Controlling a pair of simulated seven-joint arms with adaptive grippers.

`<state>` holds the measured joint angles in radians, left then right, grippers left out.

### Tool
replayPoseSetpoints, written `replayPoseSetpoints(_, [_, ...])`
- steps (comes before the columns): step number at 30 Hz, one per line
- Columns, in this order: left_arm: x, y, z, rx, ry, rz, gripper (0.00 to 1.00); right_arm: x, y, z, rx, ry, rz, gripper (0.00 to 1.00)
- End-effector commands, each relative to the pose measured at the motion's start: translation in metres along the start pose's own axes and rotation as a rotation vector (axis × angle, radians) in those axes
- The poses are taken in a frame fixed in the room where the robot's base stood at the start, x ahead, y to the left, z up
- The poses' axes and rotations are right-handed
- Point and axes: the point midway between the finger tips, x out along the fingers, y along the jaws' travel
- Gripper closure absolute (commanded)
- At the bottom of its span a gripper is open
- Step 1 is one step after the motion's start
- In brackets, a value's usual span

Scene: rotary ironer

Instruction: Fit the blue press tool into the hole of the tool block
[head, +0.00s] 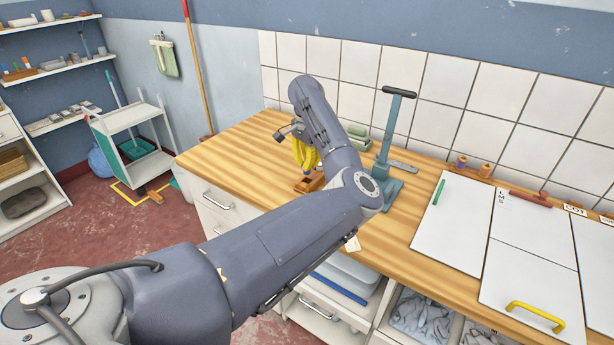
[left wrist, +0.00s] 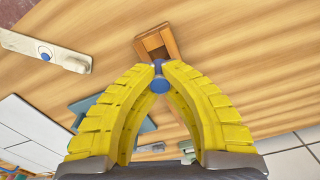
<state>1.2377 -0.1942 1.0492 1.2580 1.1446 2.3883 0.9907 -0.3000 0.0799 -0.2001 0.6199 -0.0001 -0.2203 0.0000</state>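My left gripper (left wrist: 158,76) has its yellow fingers closed together at the tips around the blue press tool (left wrist: 160,86). Only the tool's small rounded blue end shows, pinched between the fingertips. The wooden tool block (left wrist: 172,38) with its dark square hole lies just beyond the fingertips in the left wrist view. In the head view the left gripper (head: 307,164) points down at the tool block (head: 312,184) on the wooden worktop. My forearm hides part of this area, and the tool cannot be made out there. My right gripper is not in view.
A teal press stand (head: 385,150) with a dark T-handle stands right of the gripper. A pale bar with a blue knob (left wrist: 45,50) lies on the worktop. Green blocks (head: 358,136) sit near the tiled wall. White panels (head: 452,215) cover the right side.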

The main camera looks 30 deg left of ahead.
Motion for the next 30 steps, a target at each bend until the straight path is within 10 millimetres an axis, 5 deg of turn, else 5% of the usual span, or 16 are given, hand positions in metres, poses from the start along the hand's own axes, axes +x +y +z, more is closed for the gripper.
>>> replayPoseSetpoints(16, [0.046, 0.000, 0.000, 0.001, -0.001, 0.000, 1.00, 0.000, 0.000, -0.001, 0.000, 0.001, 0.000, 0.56])
replayPoseSetpoints(30, [0.051, 0.000, 0.000, 0.000, 0.000, 0.000, 1.00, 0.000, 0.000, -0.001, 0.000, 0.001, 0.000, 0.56])
